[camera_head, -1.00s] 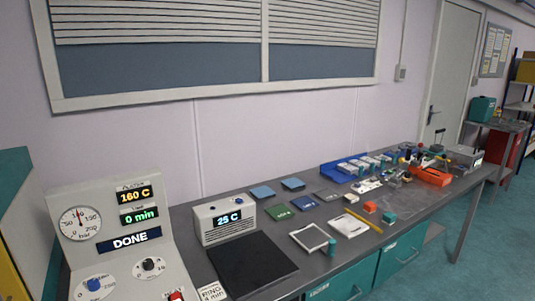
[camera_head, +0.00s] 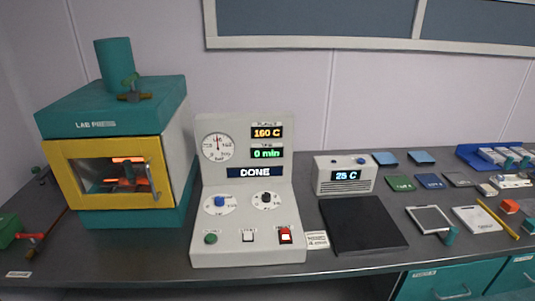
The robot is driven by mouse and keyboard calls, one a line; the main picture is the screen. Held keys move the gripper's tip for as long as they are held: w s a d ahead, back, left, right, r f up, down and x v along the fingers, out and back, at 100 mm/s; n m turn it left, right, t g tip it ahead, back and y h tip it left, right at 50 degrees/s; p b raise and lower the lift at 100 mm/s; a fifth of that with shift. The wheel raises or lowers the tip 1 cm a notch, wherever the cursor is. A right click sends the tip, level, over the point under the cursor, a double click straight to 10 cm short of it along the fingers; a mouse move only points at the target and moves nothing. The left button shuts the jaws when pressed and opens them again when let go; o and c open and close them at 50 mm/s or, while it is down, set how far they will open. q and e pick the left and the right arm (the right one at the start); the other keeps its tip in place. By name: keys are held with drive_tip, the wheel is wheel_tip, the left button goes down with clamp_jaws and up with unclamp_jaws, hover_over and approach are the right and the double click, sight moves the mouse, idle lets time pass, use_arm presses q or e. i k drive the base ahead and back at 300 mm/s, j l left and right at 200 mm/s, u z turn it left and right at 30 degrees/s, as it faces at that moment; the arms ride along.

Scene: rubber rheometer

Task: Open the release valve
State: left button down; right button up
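A teal lab press (camera_head: 112,110) with a yellow-framed glass door (camera_head: 105,172) stands at the left of the bench. The door looks closed, and an orange glow shows inside. A brass-and-green fitting (camera_head: 134,92) sits on top of the press, by the teal cylinder. A small device with a red lever handle (camera_head: 32,238) lies on the bench left of the press. I cannot tell for sure which of these is the release valve. Neither of my grippers is in view.
A grey control panel (camera_head: 248,215) with a dial gauge shows 160 C, 0 min and DONE. A 25 C unit (camera_head: 345,175), a black plate (camera_head: 362,225) and several coloured squares are to its right. A green object (camera_head: 8,230) is at the left edge.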

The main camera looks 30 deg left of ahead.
sight(31, 236)
drive_tip(key=u, duration=2.55)
